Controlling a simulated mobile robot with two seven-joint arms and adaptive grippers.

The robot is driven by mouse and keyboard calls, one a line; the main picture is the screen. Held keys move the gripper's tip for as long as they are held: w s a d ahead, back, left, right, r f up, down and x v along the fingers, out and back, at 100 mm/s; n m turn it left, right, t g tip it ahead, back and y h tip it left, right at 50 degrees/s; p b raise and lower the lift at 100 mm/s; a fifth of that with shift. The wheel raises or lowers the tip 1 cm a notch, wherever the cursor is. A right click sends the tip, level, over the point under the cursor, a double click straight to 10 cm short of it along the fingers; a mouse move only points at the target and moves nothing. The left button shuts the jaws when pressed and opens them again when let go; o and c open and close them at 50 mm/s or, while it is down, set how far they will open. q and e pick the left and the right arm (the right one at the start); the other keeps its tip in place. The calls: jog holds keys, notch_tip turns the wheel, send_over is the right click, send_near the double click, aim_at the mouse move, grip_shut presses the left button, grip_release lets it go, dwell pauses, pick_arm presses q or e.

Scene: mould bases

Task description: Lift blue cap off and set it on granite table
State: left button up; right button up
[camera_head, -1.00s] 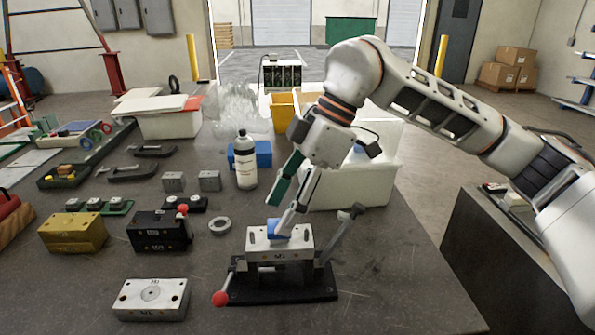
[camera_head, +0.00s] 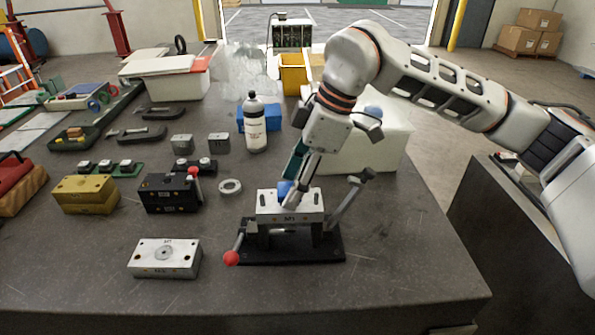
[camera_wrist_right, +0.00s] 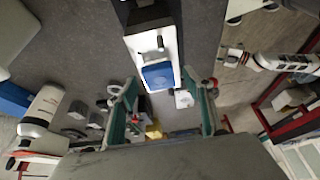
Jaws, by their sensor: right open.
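The blue cap (camera_head: 284,187) sits on top of the pale metal mould block (camera_head: 304,211), left of its middle. The block rests on a black clamp fixture (camera_head: 325,250) on the granite table (camera_head: 380,290). My right gripper (camera_head: 291,190) reaches down to the cap from above, with its fingers partly hiding it. In the right wrist view the blue cap (camera_wrist_right: 158,75) lies ahead between the tips of two green-edged fingers, which are apart. Whether a finger touches the cap cannot be told. My left gripper does not show.
A red-knobbed lever (camera_head: 231,258) and a raised black-tipped lever (camera_head: 351,196) flank the block. A metal plate (camera_head: 165,260), ring (camera_head: 230,187) and black block (camera_head: 165,194) stand left. A white bin (camera_head: 365,150) stands behind. The front right tabletop is clear.

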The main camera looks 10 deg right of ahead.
jog(key=c, duration=1.1)
jog(key=shift+c, duration=0.2)
jog(key=shift+r, duration=0.1)
jog(key=shift+r+p, duration=0.5)
jog(key=shift+r, duration=0.4)
